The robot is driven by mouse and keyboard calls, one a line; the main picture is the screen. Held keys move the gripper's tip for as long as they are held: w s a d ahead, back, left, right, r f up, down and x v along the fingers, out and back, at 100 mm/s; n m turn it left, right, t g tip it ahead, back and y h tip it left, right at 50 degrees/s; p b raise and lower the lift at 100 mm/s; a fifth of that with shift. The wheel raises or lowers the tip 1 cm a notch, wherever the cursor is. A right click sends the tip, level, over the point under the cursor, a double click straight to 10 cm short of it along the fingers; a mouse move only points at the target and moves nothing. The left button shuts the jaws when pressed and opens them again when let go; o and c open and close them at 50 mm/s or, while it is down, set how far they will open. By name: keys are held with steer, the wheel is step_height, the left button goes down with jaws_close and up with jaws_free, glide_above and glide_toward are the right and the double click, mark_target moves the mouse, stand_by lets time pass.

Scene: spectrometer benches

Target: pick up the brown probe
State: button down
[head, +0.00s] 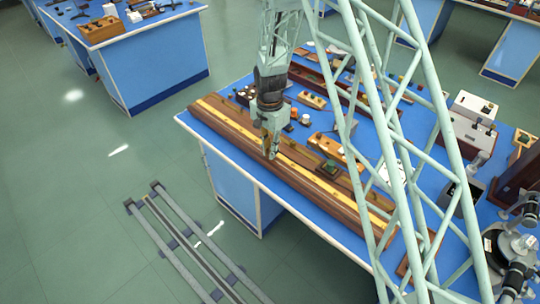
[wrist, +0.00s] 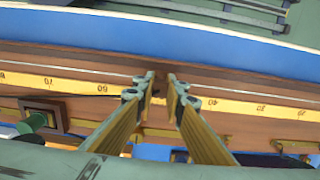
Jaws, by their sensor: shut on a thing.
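My gripper (head: 271,148) points down over the long wooden board with a yellow scale (head: 225,112), left of the board's middle in the head view. In the wrist view my gripper (wrist: 161,82) has its two fingers close together, shut on the brown probe (wrist: 159,97). The probe is a small dark brown piece that covers the scale between the marks 60 and 40. Its brown blends with the wood, and the fingers hide its sides. In the head view I cannot make it out. I cannot tell whether it touches the board.
A dark block with a green knob (wrist: 36,122) sits on the board; it also shows in the head view (head: 328,168). Several small instruments crowd the blue bench (head: 189,121) behind the board. A microscope (head: 512,262) stands at the right.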

stand_by(0.4)
steer(key=shift+r, duration=1.55)
steer(key=shift+s+r, duration=0.15)
steer(key=shift+s, duration=0.1)
steer(key=s+d+r+b, duration=0.1)
steer(key=s+d, duration=0.2)
steer(key=s, duration=1.2)
steer(key=shift+s+r, duration=0.15)
steer(key=shift+r, duration=0.1)
